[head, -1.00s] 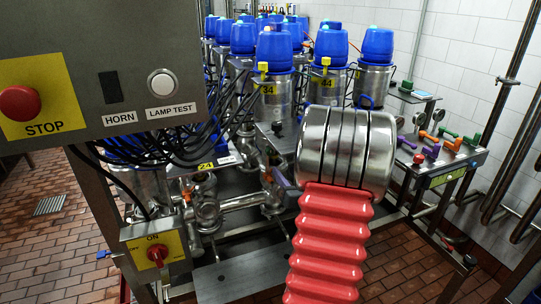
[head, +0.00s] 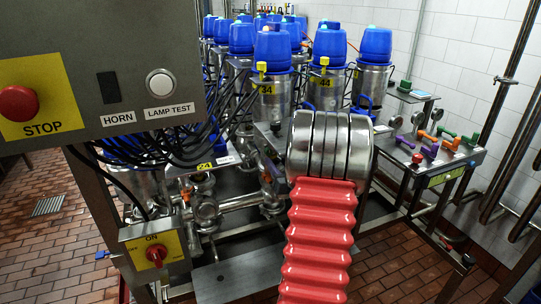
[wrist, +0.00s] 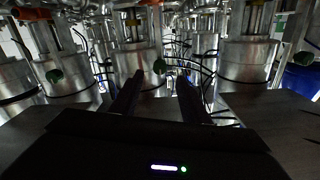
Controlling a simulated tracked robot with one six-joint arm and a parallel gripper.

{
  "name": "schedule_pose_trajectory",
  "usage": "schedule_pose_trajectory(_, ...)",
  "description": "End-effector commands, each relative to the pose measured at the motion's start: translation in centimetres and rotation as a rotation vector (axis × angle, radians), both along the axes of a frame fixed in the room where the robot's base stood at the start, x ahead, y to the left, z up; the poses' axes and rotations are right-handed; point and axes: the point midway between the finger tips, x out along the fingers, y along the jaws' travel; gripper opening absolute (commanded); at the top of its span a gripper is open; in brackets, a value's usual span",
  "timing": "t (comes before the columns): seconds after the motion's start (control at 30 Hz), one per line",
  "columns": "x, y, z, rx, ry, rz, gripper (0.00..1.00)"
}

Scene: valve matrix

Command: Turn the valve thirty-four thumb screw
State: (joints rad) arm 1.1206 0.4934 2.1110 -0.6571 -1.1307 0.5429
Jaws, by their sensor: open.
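Valve thirty-four is a steel cylinder (head: 269,104) with a blue cap (head: 272,50) and a yellow "34" label (head: 266,89) in the head view. A small yellow piece (head: 262,67) sticks up at its front, just below the cap; I cannot tell for sure that it is the thumb screw. In the wrist view my gripper (wrist: 160,96) is open and empty, its two dark fingers pointing at a row of steel cylinders. In the head view my arm hides the jaws.
Valve forty-four (head: 322,92) stands just right of thirty-four. A control box (head: 100,70) fills the upper left, with black cables hanging below. A steel bench (head: 440,160) with coloured handles is at the right.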

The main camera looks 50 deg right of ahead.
Motion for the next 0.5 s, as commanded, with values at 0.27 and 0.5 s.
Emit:
schedule_pose_trajectory(0.27,3.8,-2.2,0.0,-0.001,0.0,0.001,0.42)
schedule_pose_trajectory(0.5,5.9,-3.5,0.0,0.0,0.0,0.0,0.42)
